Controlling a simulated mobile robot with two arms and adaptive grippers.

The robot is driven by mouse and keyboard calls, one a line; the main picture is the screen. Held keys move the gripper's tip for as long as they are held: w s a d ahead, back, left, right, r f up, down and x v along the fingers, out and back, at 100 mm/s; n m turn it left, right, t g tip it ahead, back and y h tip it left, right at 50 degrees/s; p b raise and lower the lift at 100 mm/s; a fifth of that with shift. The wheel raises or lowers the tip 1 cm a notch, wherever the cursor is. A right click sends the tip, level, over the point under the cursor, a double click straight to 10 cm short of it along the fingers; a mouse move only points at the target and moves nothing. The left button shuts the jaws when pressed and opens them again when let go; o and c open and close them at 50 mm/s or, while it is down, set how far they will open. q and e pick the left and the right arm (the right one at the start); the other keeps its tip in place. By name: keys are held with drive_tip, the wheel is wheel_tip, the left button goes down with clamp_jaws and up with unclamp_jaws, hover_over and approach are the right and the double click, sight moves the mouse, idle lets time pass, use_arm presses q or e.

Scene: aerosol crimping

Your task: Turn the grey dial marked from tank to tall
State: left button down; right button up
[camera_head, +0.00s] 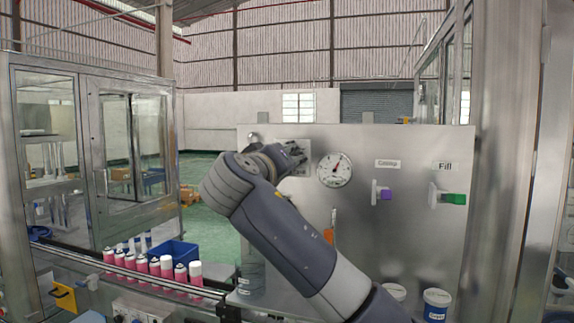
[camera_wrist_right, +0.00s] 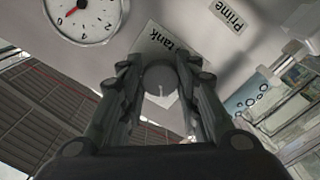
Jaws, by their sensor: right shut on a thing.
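The grey dial (camera_wrist_right: 159,76) is round and sits on the steel panel, between the fingers of my right gripper (camera_wrist_right: 160,85) in the right wrist view. The fingers are shut on its sides. A thin pale line shows on the dial. A label reading "tank" (camera_wrist_right: 177,47) is just beyond it; I cannot read "tall". In the head view my right gripper (camera_head: 294,153) is at the panel, left of the gauge, and hides the dial. My left gripper is not in view.
A white gauge (camera_head: 335,170) with a red needle is right of the gripper. Purple (camera_head: 386,194) and green (camera_head: 454,198) handles stick out further right. Pink cans (camera_head: 167,267) line the conveyor at lower left, beside a blue crate (camera_head: 176,254).

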drive_tip(key=shift+r+n, duration=0.1)
drive_tip(key=shift+n, duration=0.5)
drive_tip(key=o, duration=1.1)
drive_tip(key=v, duration=1.2)
